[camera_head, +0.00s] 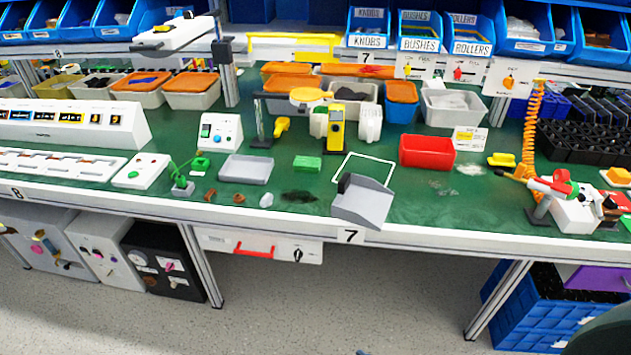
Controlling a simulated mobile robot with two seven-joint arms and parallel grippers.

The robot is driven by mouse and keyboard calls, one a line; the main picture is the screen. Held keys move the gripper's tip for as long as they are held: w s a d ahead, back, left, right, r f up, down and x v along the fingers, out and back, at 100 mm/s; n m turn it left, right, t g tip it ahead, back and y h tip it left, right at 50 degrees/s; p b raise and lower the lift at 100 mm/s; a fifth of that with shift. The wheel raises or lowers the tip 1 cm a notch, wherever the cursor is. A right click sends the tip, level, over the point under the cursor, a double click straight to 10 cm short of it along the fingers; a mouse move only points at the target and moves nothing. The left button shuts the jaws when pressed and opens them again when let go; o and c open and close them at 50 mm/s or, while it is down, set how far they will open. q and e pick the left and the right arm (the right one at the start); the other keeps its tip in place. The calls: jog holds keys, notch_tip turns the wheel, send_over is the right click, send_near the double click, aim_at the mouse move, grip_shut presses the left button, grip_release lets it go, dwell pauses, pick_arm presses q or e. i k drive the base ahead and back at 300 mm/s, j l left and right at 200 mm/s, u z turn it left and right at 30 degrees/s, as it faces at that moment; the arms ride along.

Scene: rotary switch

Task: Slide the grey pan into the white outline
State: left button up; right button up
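A shallow grey rectangular pan (246,169) lies flat on the green mat, left of the middle of the bench. The white outline (391,174) is a four-sided frame marked on the mat, to the right of that pan. Nothing visible lies inside the part of the outline that shows. I cannot tell for sure which of the two grey pieces the task names. Neither of my grippers shows in the head view.
A green block (307,163) and a dark patch (299,197) lie between the shallow pan and the outline. A red bin (427,152) stands right of the outline. A yellow device (336,127) stands behind it. Small brown pieces (239,198) lie near the front edge.

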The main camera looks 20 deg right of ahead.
aim_at(362, 200)
jog(key=z, duration=0.8)
